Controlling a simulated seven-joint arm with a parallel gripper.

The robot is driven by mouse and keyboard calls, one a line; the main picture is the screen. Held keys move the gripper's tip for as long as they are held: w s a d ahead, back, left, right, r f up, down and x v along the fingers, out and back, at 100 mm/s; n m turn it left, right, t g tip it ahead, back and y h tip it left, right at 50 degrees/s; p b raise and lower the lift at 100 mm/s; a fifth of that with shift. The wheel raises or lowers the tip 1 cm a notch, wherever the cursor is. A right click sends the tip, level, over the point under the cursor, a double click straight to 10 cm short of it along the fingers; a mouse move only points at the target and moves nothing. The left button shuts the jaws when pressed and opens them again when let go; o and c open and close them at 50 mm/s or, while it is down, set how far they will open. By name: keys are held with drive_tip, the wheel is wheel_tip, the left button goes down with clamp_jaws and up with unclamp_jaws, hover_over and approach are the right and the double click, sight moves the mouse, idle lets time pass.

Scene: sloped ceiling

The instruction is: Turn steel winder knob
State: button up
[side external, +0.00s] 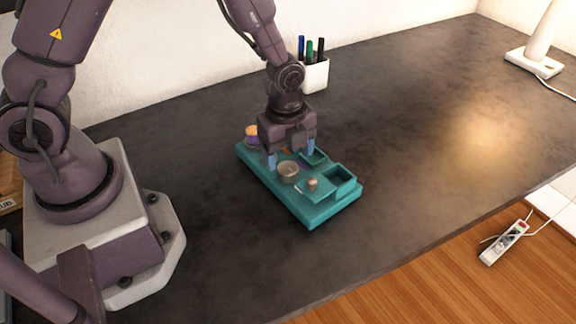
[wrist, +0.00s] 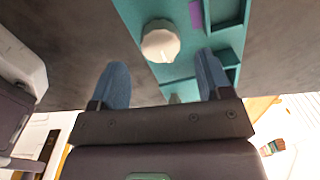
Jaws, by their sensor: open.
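A teal board (side external: 319,215) lies on the dark table, and it also shows in the wrist view (wrist: 182,73). A round, pale knob (side external: 289,171) stands on its top. The wrist view shows a pale, scalloped round knob (wrist: 161,45), which looks like the same one. My gripper (side external: 290,158) is open above the board, with one blue finger to each side. In the wrist view my gripper (wrist: 161,62) has its fingertips apart, left and right of the knob and not touching it in that picture. The height gap is hard to tell.
The board also carries a small knob (side external: 312,184), an open compartment (side external: 346,184) and an orange and purple piece (side external: 251,136). A white pen cup (side external: 314,77) stands behind. A lamp base (side external: 533,62) is far right. The table right of the board is clear.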

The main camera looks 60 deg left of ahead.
sight(288, 168)
drive_tip(key=shift+f, duration=2.25)
drive_tip(key=shift+c, duration=0.3)
drive_tip(key=c, duration=0.9)
